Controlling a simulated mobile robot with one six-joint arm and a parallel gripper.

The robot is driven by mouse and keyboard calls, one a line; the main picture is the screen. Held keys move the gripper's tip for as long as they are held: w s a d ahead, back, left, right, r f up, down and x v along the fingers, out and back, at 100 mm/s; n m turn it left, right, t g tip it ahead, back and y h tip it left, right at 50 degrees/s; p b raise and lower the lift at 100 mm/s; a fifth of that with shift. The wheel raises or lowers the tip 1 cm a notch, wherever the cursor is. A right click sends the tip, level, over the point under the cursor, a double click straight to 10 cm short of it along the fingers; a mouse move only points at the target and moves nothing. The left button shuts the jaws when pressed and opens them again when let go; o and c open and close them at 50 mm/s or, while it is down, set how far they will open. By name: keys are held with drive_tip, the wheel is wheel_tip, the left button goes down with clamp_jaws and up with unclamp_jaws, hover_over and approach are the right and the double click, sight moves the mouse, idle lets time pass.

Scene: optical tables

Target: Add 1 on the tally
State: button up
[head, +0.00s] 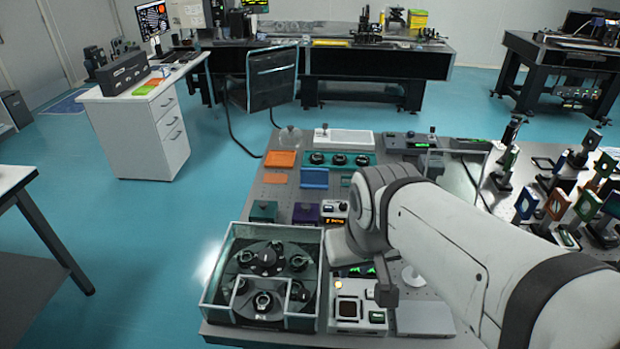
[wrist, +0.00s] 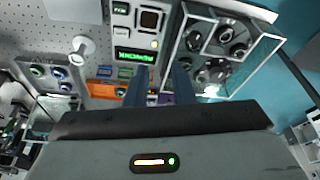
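No label reading "tally" is legible, so I cannot tell which device it is. A small white box with a lit orange display (head: 334,221) stands left of my wrist in the head view. A white unit with a square dark window (head: 347,309) stands on the near part of the table. In the wrist view a white panel (wrist: 146,42) has a green text display (wrist: 135,56). My gripper (wrist: 160,72) has two dark fingers apart, with nothing seen between them, above the table by that panel. The fingertips are hidden in the head view.
A glass-walled box (head: 211,296) with several dark round mounts is at the near left; it also shows in the wrist view (wrist: 250,72). Purple (head: 305,213) and green (head: 263,211) blocks stand behind it. Several optics on posts (head: 556,203) crowd the right.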

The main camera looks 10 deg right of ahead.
clamp_jaws()
idle(1.0)
